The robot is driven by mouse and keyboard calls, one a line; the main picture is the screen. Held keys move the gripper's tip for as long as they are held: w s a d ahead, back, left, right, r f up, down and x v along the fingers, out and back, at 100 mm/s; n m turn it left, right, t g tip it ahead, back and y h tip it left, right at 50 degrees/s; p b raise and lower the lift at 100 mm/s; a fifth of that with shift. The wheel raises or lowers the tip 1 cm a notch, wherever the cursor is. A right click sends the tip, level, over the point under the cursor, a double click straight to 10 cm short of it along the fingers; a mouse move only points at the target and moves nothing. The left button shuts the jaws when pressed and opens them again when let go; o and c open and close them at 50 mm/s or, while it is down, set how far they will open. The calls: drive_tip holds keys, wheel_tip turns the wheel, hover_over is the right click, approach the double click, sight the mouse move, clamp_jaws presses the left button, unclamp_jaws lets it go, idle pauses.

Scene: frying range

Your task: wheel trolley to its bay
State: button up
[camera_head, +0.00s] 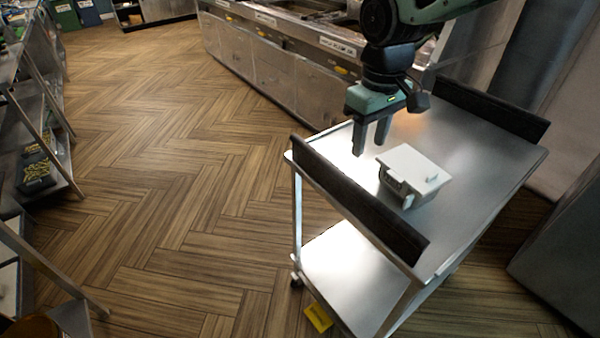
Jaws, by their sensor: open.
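The trolley (480,150) is a metal cart with a bare lower shelf (345,275) and dark raised boards along two opposite sides of its top. It stands at the right of the view on the wood floor. A white lidded box (412,175) sits on its top near the nearer dark board (355,195). My gripper (370,145) is open and empty, pointing down over the trolley top, just left of and behind the box. The fingers look apart from the box and the board. I cannot tell which spot is the trolley's bay.
A long steel frying counter (280,65) runs behind the trolley. A grey cabinet (560,255) stands close at the right. Shelving racks with trays (38,170) line the left side. A small yellow object (318,318) lies by the trolley's wheel. The floor (150,150) between is clear.

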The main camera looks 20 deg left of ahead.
drive_tip(key=w+a, duration=0.1)
drive_tip(key=a, duration=0.1)
drive_tip(key=p, duration=0.4)
approach(348, 207)
drive_tip(key=f, duration=0.6)
drive_tip(key=shift+w+a+f, duration=0.1)
drive_tip(key=shift+w+f, duration=0.15)
drive_tip(key=shift+w, duration=0.1)
clamp_jaws()
